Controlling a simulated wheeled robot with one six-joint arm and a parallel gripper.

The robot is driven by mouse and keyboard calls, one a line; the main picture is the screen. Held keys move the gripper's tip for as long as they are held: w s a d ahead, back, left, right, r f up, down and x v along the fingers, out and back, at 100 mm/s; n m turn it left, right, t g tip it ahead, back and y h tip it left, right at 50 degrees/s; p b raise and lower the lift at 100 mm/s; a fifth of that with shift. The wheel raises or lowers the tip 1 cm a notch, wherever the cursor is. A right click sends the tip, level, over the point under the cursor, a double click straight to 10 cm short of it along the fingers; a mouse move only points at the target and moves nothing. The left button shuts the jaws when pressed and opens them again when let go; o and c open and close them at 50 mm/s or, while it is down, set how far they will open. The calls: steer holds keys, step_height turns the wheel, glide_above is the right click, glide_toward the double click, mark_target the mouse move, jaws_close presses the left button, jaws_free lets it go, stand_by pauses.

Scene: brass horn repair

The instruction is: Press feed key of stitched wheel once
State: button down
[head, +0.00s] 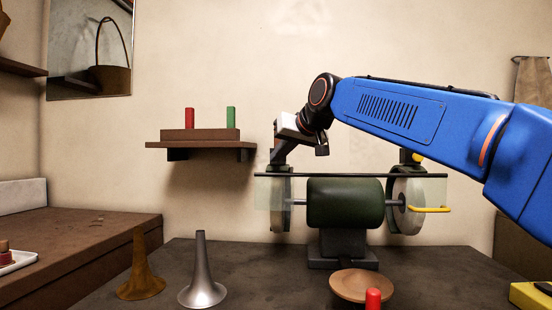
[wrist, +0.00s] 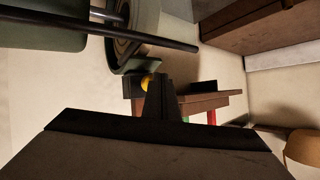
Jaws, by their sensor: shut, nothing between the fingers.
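A dark green polishing motor (head: 345,203) stands on the bench with a pale wheel at each end. The left wheel (head: 280,205) also shows in the wrist view (wrist: 125,45), with rings on its face. The right wheel (head: 408,205) has a yellow key (head: 418,157) at the top of its housing. My gripper (head: 278,158) is shut and empty, pointing down at the top of the left wheel's housing. In the wrist view a round yellow key (wrist: 146,82) shows right beside my fingertips, partly hidden by them. I cannot tell whether they touch it.
A dark bar (head: 350,175) runs across above the motor. A yellow handle (head: 430,209) sticks out at the right wheel. A brown horn bell (head: 140,272), a silver bell (head: 202,275) and a round brown dish (head: 361,286) stand in front. A wall shelf (head: 200,145) is left of my gripper.

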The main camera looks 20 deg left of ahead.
stand_by(0.6)
steer(key=shift+s+d, duration=0.2)
steer(key=shift+s, duration=0.65)
steer(key=shift+s, duration=0.1)
steer(key=s, duration=0.2)
steer(key=s+d, duration=0.1)
steer(key=s, duration=0.1)
steer(key=shift+s, duration=0.35)
steer(key=shift+d, duration=0.1)
stand_by(0.4)
